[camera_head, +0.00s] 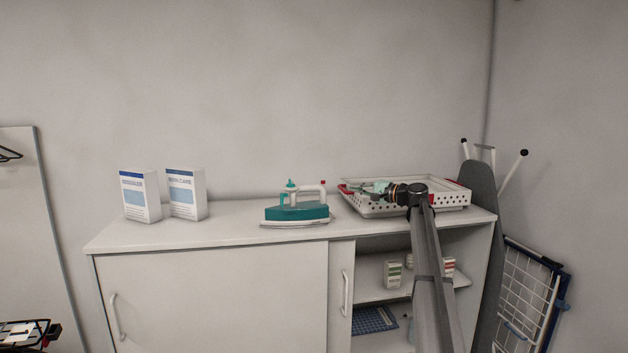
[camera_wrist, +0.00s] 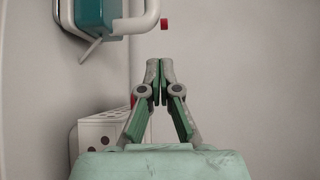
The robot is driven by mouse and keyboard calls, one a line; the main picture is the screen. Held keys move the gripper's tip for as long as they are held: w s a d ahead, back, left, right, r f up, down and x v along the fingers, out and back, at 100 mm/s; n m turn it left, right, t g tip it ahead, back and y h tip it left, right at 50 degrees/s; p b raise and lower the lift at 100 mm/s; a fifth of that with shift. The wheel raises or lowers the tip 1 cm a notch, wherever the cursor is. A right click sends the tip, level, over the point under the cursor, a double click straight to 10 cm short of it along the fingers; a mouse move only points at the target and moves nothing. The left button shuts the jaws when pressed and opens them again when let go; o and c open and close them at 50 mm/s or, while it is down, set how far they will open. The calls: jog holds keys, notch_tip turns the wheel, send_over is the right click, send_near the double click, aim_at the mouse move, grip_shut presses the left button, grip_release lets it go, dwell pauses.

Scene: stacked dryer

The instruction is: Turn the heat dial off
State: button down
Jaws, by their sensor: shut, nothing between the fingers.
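A teal and white iron (camera_head: 297,212) sits on the white cabinet top in the head view, with a small red knob at the right end of its handle. I cannot tell which part is a heat dial. In the wrist view part of the iron (camera_wrist: 97,14) shows at the top left, with its red knob (camera_wrist: 164,24) just beyond my fingertips. My gripper (camera_wrist: 160,68) is shut and empty, its fingers together and apart from the red knob. In the head view my gripper (camera_head: 362,189) is to the right of the iron, in front of a white basket.
The perforated white basket (camera_head: 455,200) stands on the right end of the cabinet top (camera_head: 235,225); it also shows in the wrist view (camera_wrist: 97,132). Two boxes (camera_head: 140,195) (camera_head: 187,194) stand at the left. An ironing board (camera_head: 480,200) leans at the right. The top between boxes and iron is clear.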

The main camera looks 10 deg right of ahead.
aim_at(291, 183)
jog(key=w+a+p, duration=0.1)
jog(key=w+a, duration=0.1)
jog(key=a, duration=0.3)
jog(key=w+a+r+n+g+y+p, duration=0.1)
jog(key=w+a, duration=0.1)
jog(key=a, duration=0.3)
jog(key=w+a+r+n+y+p, duration=0.1)
jog(key=w+a+p, duration=0.1)
jog(key=a, duration=0.3)
jog(key=shift+w+r+g, duration=0.1)
jog(key=shift+w+g, duration=0.3)
jog(key=shift+w, duration=0.05)
jog(key=a, duration=0.1)
jog(key=a+p, duration=0.1)
jog(key=shift+s+a, duration=0.3)
jog(key=shift+a+f+p, duration=0.2)
jog(key=shift+a+p, duration=0.1)
jog(key=shift+a, duration=0.4)
jog(key=shift+s+d, duration=0.15)
jog(key=shift+d, duration=0.05)
